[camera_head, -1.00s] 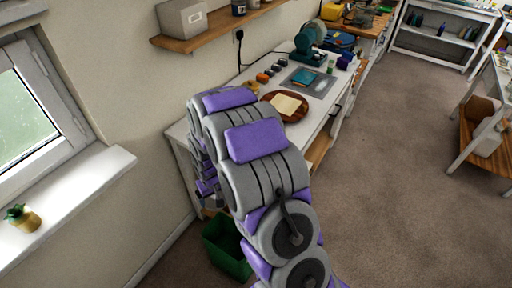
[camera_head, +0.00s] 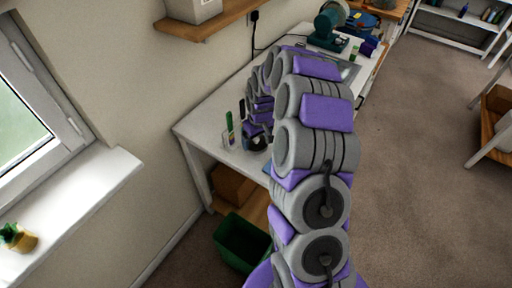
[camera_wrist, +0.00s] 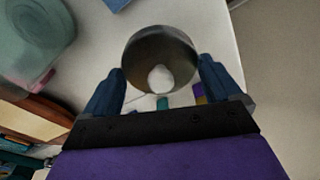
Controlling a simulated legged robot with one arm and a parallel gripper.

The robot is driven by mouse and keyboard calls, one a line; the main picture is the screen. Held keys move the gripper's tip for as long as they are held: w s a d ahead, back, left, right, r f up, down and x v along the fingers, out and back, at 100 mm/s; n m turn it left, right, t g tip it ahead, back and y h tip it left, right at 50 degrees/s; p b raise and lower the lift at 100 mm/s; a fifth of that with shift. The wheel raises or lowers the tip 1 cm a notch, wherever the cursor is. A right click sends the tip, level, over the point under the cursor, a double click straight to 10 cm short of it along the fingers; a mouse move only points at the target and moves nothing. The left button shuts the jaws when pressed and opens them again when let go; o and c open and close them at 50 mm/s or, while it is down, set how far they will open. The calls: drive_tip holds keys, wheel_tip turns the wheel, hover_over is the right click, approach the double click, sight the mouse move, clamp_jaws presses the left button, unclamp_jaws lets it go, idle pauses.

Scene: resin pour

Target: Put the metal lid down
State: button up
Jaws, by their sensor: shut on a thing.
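The metal lid (camera_wrist: 150,48) shows in the wrist view as a dark, shiny round disc with a pale knob (camera_wrist: 160,79). My gripper (camera_wrist: 161,68) has one blue finger on each side of it and is shut on it. The lid is over or near the white bench top; I cannot tell whether it touches. In the head view my gripper (camera_head: 257,128) is low over the near end of the white workbench (camera_head: 205,122), with a dark round form under it that is probably the lid. My arm hides much of the bench.
A clear cup with a green stick (camera_head: 229,121) stands just left of my gripper. A teal machine (camera_head: 328,24) is at the bench's far end. A green bin (camera_head: 240,243) is on the floor below. A wooden shelf (camera_head: 215,20) hangs above. Bare bench lies left of the cup.

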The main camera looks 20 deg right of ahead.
sight(258, 143)
drive_tip(key=shift+d+f, duration=0.2)
drive_tip(key=shift+f, duration=0.7)
wheel_tip(258, 143, down, 3)
drive_tip(key=shift+b, duration=0.35)
drive_tip(key=shift+a, duration=0.15)
drive_tip(key=o, duration=0.7)
drive_tip(key=shift+r, duration=0.1)
